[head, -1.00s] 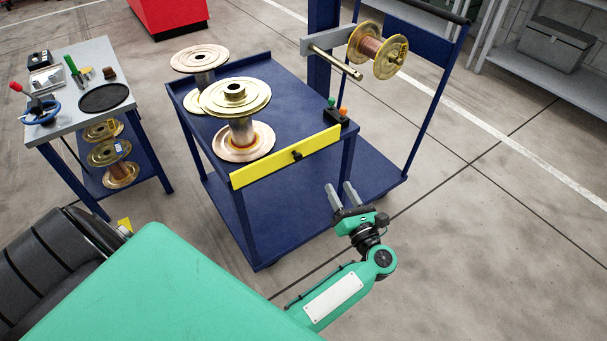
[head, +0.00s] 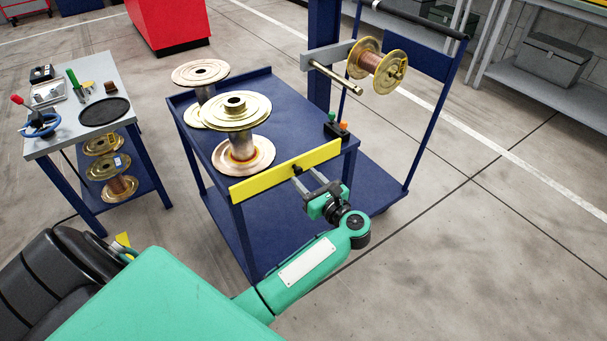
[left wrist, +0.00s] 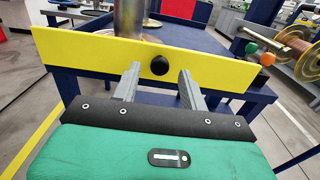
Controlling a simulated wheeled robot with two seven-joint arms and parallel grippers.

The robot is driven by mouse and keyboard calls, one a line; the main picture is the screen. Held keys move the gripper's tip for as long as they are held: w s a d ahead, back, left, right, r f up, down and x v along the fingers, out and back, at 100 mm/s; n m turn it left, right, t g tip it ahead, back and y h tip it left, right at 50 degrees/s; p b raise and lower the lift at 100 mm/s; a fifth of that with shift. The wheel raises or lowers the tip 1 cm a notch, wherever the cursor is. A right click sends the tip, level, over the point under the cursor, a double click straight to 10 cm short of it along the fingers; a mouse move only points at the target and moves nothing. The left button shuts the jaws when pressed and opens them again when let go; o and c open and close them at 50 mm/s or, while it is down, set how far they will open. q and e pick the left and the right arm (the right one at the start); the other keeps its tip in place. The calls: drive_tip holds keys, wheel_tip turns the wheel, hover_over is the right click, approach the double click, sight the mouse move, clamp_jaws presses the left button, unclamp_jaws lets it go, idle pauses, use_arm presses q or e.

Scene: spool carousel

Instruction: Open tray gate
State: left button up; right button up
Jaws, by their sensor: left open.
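The tray gate is a yellow bar (head: 262,178) along the front edge of the blue cart's tray (head: 284,100). It stands upright with a black knob (head: 297,169) on its face. In the left wrist view the yellow gate (left wrist: 100,52) spans the picture, with the black knob (left wrist: 159,65) near the middle. My left gripper (head: 309,182) is open in front of the gate. In the left wrist view its fingers (left wrist: 158,85) lie to the left and right of the knob, slightly below it. I cannot tell whether they touch it. My right gripper is not in view.
Copper-wound spools (head: 241,147) stand on the tray behind the gate. A small black box with green and orange buttons (head: 337,130) sits at the tray's right corner. A tool table (head: 85,135) stands left.

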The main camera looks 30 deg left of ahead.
use_arm(q)
drive_tip(key=shift+x, duration=1.05)
drive_tip(key=c, duration=0.9)
drive_tip(key=shift+c, duration=0.2)
